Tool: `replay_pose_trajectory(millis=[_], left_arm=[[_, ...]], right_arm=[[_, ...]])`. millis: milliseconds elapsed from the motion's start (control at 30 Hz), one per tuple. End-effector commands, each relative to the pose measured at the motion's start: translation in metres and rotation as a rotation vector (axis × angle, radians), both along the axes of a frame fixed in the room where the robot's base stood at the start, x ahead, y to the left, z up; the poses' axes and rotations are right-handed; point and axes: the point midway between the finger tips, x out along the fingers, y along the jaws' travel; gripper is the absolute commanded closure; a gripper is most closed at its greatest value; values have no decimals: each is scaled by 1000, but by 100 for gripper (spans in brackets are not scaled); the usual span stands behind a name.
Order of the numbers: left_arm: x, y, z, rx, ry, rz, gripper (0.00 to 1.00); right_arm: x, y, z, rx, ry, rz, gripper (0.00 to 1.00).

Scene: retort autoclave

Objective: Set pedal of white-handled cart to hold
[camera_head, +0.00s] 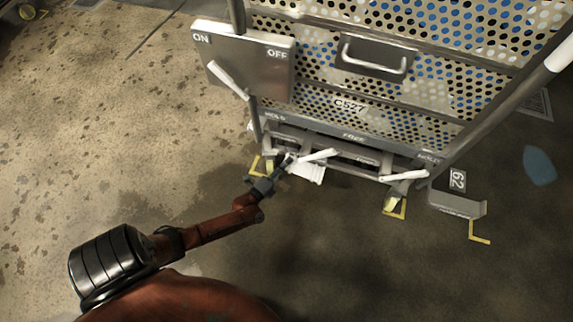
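The cart (400,115) is a perforated metal cage marked C527, with a pale handle (374,60) on its near side. Along its lower edge a bar (353,138) reads FREE in the middle, with small labels at both ends that look like HOLD. A white pedal (309,173) sits below the bar, left of its middle. White levers show just above it (318,156) and at the right corner (404,177). My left gripper (284,167) is at the pedal's left end; contact and finger opening are too small to tell. My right gripper is out of view.
A grey box (262,55) marked ON and OFF, with a white lever (228,80), stands at the cart's left. Yellow floor marks (480,238) lie around the wheels. A low plate (458,203) and 62 sign are at the right. The floor at left is clear.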

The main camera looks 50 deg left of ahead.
Motion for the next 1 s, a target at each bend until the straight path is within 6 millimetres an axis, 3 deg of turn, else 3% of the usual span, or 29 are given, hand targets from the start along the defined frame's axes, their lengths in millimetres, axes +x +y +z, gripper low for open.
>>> replay_pose_trajectory(millis=[400, 1000], left_arm=[[-1, 0, 0, 0, 1, 0, 100], [-2, 0, -1, -1, 0, 1, 100]], right_arm=[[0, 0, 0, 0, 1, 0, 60], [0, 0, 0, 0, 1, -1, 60]])
